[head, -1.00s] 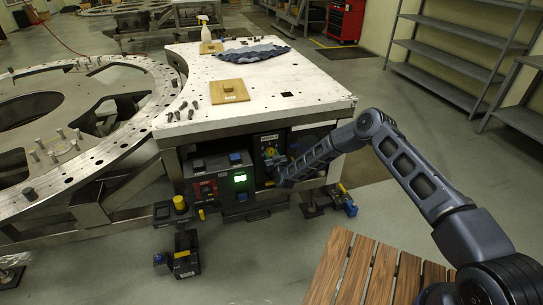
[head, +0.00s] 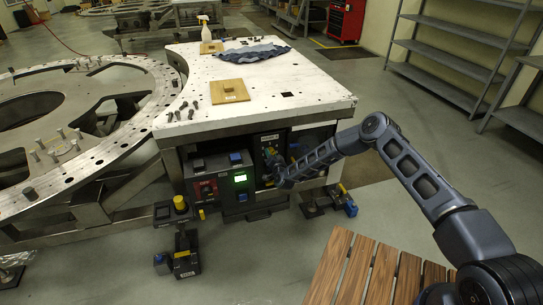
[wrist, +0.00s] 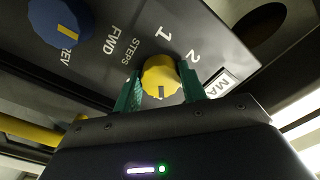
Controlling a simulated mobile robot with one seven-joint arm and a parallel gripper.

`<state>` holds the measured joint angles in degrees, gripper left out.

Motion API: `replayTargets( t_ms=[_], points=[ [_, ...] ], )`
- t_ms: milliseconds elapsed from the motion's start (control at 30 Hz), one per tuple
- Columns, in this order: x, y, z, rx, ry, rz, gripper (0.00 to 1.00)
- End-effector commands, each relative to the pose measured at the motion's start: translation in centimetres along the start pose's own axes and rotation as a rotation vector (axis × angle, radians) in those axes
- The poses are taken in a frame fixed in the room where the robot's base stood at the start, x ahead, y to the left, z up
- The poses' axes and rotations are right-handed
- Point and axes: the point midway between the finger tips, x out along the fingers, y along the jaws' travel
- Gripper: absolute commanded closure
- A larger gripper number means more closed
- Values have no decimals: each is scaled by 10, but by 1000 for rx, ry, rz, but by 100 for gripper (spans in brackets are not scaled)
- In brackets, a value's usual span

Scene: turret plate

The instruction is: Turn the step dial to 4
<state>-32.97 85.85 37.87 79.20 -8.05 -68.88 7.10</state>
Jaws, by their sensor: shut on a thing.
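The step dial (wrist: 161,80) is a yellow knob with a dark pointer mark, on a dark panel beside the printed word STEPS and the figures 1 and 2. Its pointer mark faces the bottom of the wrist view; the figure 4 is not visible. My gripper (wrist: 164,88) is shut on the dial, with one green finger on each side. In the head view, my gripper (head: 272,168) is at the control panel (head: 270,148) under the white table, and it mostly hides the dial.
A blue knob (wrist: 60,20) marked FWD and REV sits beside the dial. A box with a lit green screen (head: 240,178) is left of my gripper. The white table top (head: 290,90) overhangs the panel. A slatted wooden top (head: 360,270) is in front.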

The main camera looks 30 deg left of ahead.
Motion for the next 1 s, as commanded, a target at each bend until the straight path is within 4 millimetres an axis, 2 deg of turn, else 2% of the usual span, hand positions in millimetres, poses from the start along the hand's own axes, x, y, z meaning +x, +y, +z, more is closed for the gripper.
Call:
replayTargets(
  t_ms=[333,867,900,1000],
  points=[
    [-1,1,2,132,-2,1,82],
    [-1,1,2,153,-2,2,82],
    [-1,1,2,153,-2,2,53],
    [-1,1,2,153,-1,1,37]
  ],
)
